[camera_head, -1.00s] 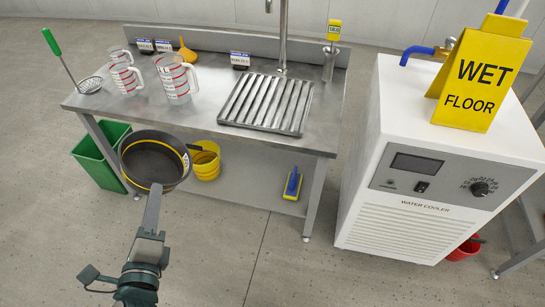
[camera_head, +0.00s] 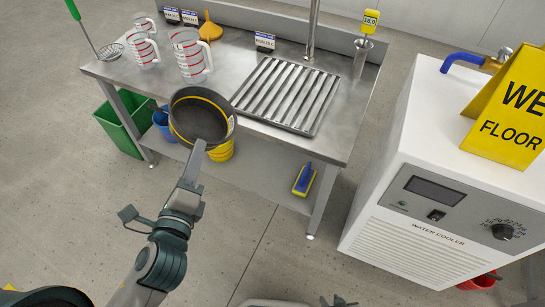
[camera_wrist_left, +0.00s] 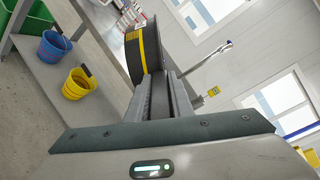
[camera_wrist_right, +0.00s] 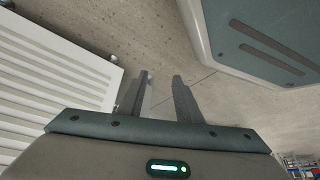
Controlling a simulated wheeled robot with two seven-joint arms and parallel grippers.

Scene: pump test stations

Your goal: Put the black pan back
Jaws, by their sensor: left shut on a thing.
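The black pan (camera_head: 191,122), a round dark vessel with a yellow band, is held up in front of the table's front edge in the head view. My left gripper (camera_head: 197,153) is shut on the pan's near wall. In the left wrist view the pan (camera_wrist_left: 136,56) is seen edge-on between the fingers (camera_wrist_left: 158,85), its yellow stripe showing. My right gripper (camera_wrist_right: 162,80) is open and empty in the right wrist view, above the floor.
The steel table (camera_head: 235,66) carries measuring jugs (camera_head: 190,54), a skimmer, an orange funnel (camera_head: 210,28), a slatted drain tray (camera_head: 290,95) and a tap. A yellow bucket (camera_head: 222,150) and blue brush (camera_head: 304,179) are on the lower shelf. A white water cooler (camera_head: 390,230) stands right.

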